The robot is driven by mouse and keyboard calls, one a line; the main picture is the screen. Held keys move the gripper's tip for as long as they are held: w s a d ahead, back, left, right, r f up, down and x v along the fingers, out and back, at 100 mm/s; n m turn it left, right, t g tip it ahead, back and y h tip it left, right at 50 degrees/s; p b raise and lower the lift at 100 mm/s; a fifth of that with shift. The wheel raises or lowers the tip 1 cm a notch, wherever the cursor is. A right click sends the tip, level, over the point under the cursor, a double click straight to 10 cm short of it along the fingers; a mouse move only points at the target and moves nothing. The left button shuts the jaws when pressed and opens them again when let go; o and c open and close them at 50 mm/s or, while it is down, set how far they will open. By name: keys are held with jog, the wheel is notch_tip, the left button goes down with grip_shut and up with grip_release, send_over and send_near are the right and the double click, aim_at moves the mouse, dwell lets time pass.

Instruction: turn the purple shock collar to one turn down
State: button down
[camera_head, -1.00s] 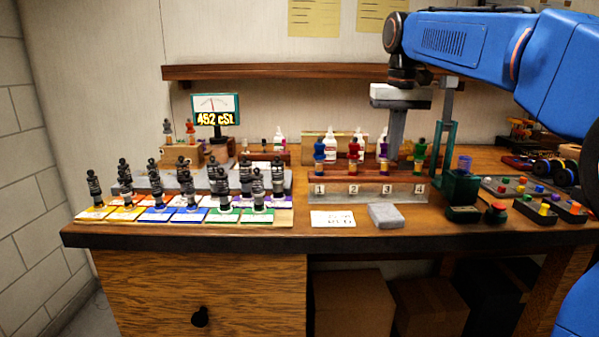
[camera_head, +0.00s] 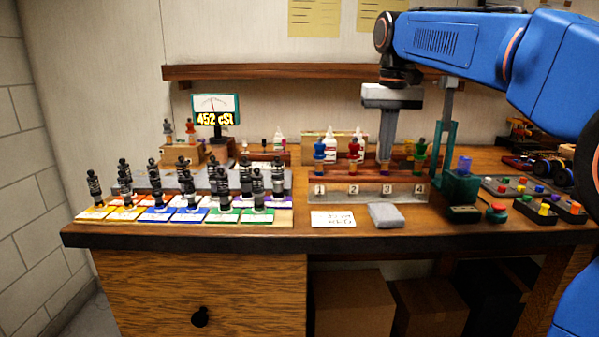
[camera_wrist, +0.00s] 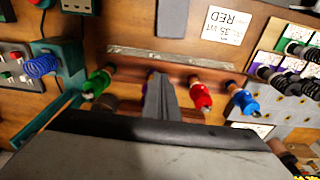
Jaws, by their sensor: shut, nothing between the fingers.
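My gripper (camera_head: 385,168) is shut and points straight down at station 3 of the wooden shock rack (camera_head: 345,192). In the wrist view its fingers (camera_wrist: 160,82) hide most of the purple shock (camera_wrist: 150,80); only a sliver of purple shows beside them. The fingertips are over or against that shock; I cannot tell whether they touch the collar. The collar's turn position is hidden. The blue shock (camera_head: 319,150) stands at station 1, the red shock (camera_head: 353,150) at 2 and the green shock (camera_head: 420,152) at 4.
A green press (camera_head: 461,185) with a blue-purple spring stands right of the rack. A grey block (camera_head: 385,216) and a card reading RED (camera_head: 333,219) lie in front. Several black shocks stand on coloured cards (camera_head: 190,213) at left. A meter (camera_head: 215,108) reads 452 cSt.

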jog(key=shift+s, duration=0.1)
dwell(0.3)
jog(key=shift+s+a, duration=0.1)
jog(key=shift+s, duration=0.15)
notch_tip(320, 180, up, 6)
jog(key=w, duration=0.1)
dwell(0.5)
jog(key=shift+s+d+f, duration=0.1)
jog(key=shift+d+f, duration=0.35)
jog(key=shift+f, duration=0.55)
jog(key=shift+s+d+f, duration=0.1)
jog(key=shift+d+f, duration=0.4)
jog(key=shift+f, duration=0.55)
jog(key=shift+s+d+f, duration=0.1)
jog(key=shift+d+f, duration=0.35)
jog(key=shift+f, duration=0.55)
jog(key=shift+w+a, duration=0.1)
jog(key=shift+w, duration=0.05)
